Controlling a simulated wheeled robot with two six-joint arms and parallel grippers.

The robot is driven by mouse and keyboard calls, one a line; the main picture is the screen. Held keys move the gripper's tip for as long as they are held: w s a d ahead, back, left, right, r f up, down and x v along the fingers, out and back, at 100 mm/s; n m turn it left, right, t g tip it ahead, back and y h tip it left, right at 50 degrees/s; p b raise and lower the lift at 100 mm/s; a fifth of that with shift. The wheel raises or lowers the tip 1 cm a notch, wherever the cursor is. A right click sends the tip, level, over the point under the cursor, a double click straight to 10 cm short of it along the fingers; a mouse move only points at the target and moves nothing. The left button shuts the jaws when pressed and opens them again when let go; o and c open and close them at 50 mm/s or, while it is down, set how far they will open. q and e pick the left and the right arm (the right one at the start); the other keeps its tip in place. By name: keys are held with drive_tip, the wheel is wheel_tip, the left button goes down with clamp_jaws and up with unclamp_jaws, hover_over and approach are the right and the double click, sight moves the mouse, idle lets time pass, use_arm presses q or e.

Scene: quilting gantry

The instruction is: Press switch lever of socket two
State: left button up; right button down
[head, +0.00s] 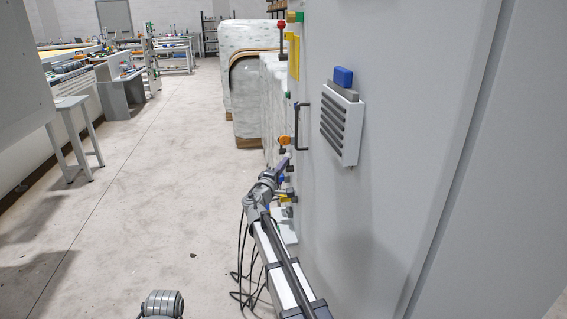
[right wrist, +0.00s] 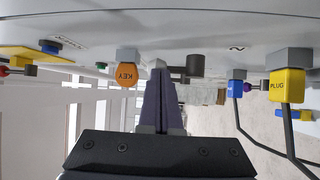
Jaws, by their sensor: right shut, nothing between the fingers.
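My right gripper (head: 282,165) reaches up to the face of a grey panel (head: 410,130), which the head view sees almost edge-on. In the right wrist view the right gripper (right wrist: 160,75) has its dark fingers together and empty, tips close to the panel. A small grey piece lies at the tips; contact cannot be told. A dark cylinder (right wrist: 195,66) sits just right of them. A yellow PLUG block (right wrist: 287,86) and a blue block (right wrist: 235,88), both with black cables, stand further right. I cannot tell which part is socket two's lever.
An orange KEY piece (right wrist: 126,74) is close left of the fingers. On the panel are a black handle (head: 297,128), a red-knobbed lever (head: 281,27), a yellow bracket (head: 294,57) and a louvred vent (head: 340,125).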

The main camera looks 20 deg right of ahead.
drive_tip(key=w+n+g+y+p, duration=0.1)
drive_tip(key=g+p, duration=0.1)
drive_tip(key=p, duration=0.2)
drive_tip(key=w+r+n+g+y+p, duration=0.1)
drive_tip(key=n+g+y+p, duration=0.1)
drive_tip(key=p, duration=0.3)
drive_tip(key=w+d+n+g+y+p, duration=0.1)
drive_tip(key=w+g+y+p, duration=0.1)
drive_tip(key=p, duration=0.3)
drive_tip(key=shift+r, duration=0.25)
drive_tip(key=shift+w+r+p, duration=0.1)
drive_tip(key=shift+r+p, duration=0.65)
drive_tip(key=shift+p, duration=0.25)
